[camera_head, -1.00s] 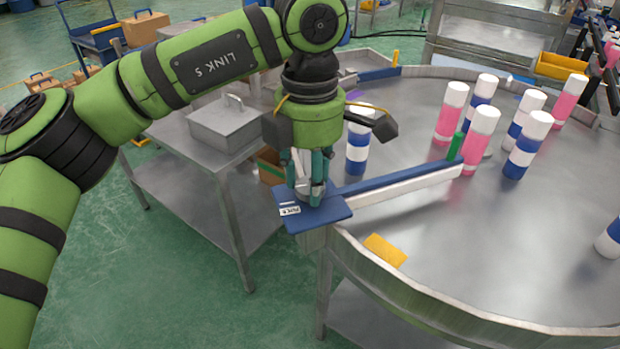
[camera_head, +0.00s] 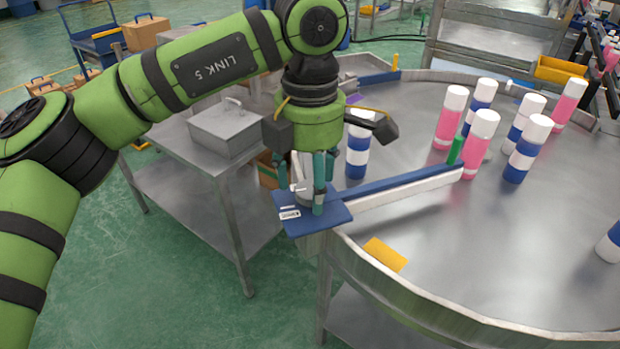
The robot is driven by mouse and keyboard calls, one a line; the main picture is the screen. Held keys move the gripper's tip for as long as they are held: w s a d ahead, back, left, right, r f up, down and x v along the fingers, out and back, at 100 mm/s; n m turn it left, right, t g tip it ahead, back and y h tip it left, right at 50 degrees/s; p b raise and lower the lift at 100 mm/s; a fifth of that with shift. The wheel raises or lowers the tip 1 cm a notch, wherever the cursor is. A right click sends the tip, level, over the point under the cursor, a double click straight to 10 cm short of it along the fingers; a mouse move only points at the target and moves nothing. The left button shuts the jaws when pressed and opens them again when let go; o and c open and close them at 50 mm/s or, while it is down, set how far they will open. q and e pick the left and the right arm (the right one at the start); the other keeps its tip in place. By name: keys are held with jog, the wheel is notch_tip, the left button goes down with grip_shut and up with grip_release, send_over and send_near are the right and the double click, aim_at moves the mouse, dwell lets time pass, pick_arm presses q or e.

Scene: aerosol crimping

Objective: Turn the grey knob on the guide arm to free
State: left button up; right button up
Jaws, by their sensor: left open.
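The guide arm (camera_head: 405,181) is a long blue and white bar reaching over the round metal table from a blue plate (camera_head: 325,221) at its left edge. The grey knob (camera_head: 301,191) stands on that plate, with a small white label (camera_head: 289,214) in front of it. My left gripper (camera_head: 310,196) comes down from above, with its teal-tipped fingers open on either side of the knob. The fingers hide part of the knob, and I cannot tell whether they touch it. My right gripper is not in view.
Several pink and blue-striped cans (camera_head: 481,137) stand on the round table (camera_head: 480,250). One blue-striped can (camera_head: 357,155) stands just behind my gripper. A grey lidded box (camera_head: 225,130) sits on the side table at left. A yellow card (camera_head: 385,254) lies near the rim.

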aim_at(310, 189)
pick_arm(q)
notch_tip(310, 189, up, 12)
dwell(0.4)
jog(key=shift+f, duration=0.15)
